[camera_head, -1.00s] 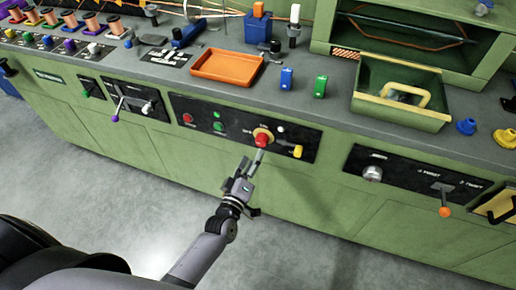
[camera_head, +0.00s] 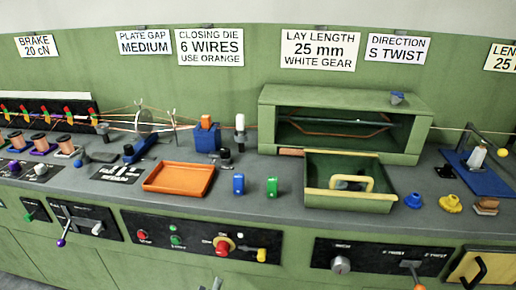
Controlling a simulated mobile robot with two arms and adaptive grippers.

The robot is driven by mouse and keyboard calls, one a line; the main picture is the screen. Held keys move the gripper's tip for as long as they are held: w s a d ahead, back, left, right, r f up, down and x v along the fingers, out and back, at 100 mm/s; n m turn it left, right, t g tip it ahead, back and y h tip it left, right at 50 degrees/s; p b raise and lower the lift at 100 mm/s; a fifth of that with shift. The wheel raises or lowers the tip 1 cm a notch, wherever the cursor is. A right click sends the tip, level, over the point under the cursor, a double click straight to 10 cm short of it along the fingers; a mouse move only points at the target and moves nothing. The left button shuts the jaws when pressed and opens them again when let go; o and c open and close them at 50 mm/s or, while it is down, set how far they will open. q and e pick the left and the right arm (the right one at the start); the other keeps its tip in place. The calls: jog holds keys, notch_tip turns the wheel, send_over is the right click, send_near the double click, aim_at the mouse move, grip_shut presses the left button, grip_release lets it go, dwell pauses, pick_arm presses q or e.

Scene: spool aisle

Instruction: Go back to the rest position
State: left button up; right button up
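Only a small grey tip of what looks like my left gripper (camera_head: 217,284) shows at the bottom edge, below the control panel (camera_head: 200,238) with the red knob (camera_head: 224,245). It is apart from the knob. The rest of this gripper and its arm are out of the picture, so I cannot see whether it is open or shut. My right gripper is not in view.
Signs hang behind.

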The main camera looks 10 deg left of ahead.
pick_arm(q)
jog(key=s+f+m+g+p, duration=0.1)
jog(key=s+f+m+g, duration=0.3)
jog(key=f, duration=0.5)
jog(key=s+f+m+g+h+p, duration=0.1)
jog(key=s+f+g, duration=0.1)
jog(key=s+f, duration=0.55)
jog(key=s+f+m+g+p, duration=0.1)
jog(key=s+f+m+g, duration=0.25)
jog(key=f, duration=0.75)
jog(key=s+a+f+m+g, duration=0.1)
jog(key=s+a+f+g, duration=0.1)
jog(key=s, duration=0.6)
jog(key=s+a+f+m+g+y, duration=0.1)
jog(key=s+a+f+m+g, duration=0.1)
jog(key=s, duration=0.6)
jog(key=s+a+f+m+g, duration=0.2)
jog(key=s+f+g, duration=0.1)
jog(key=s+f, duration=0.3)
jog(key=shift+s+y+p, duration=0.3)
jog(key=shift+s+p, duration=0.15)
jog(key=shift+s, duration=0.55)
